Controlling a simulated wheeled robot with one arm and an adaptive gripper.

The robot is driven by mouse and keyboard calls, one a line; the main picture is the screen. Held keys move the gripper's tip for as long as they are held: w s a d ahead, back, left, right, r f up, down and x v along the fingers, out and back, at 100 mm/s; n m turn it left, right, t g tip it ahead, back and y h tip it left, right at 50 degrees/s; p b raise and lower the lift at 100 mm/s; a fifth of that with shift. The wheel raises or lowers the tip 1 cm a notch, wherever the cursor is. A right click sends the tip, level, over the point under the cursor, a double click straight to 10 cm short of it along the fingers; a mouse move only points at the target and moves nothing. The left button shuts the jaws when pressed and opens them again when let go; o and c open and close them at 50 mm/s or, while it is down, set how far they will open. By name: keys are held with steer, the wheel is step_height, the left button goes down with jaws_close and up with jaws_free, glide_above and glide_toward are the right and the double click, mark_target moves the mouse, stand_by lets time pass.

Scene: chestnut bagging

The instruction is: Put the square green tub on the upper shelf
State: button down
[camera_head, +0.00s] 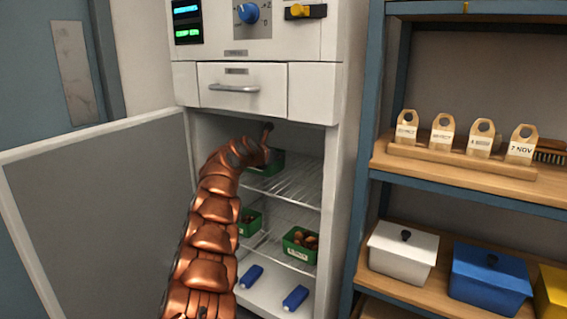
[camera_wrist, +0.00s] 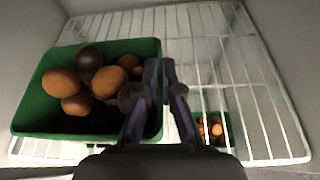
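A green tub (camera_head: 270,168) holding several chestnuts is at the upper wire shelf (camera_head: 298,188) of the open cabinet. In the wrist view this tub (camera_wrist: 40,112) fills the left side and looks roughly square. My gripper (camera_wrist: 160,70) has one finger inside the tub's right wall and one outside, closed on the rim. Whether the tub's base touches the shelf cannot be told. In the head view my arm hides part of the tub, and the fingers are hard to make out. The right part of the upper shelf is bare.
Two more green tubs, one left (camera_head: 249,224) and one right (camera_head: 299,254), stand on the lower rack. Two blue objects (camera_head: 295,298) lie on the cabinet floor. The cabinet door (camera_head: 90,210) stands open at left.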

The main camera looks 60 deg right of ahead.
mark_target(283, 152)
steer(key=shift+d+r, duration=0.2)
steer(key=shift+d, duration=0.8)
steer(key=shift+w+d+f, duration=0.15)
steer(key=shift+d, duration=0.4)
steer(key=shift+d+p, duration=0.15)
steer(key=shift+p, duration=0.15)
steer(key=shift+f+b, duration=0.65)
steer(key=shift+f, duration=1.15)
steer(key=shift+f, duration=0.1)
steer(key=shift+f, duration=0.1)
steer(key=c, duration=1.3)
jaws_free()
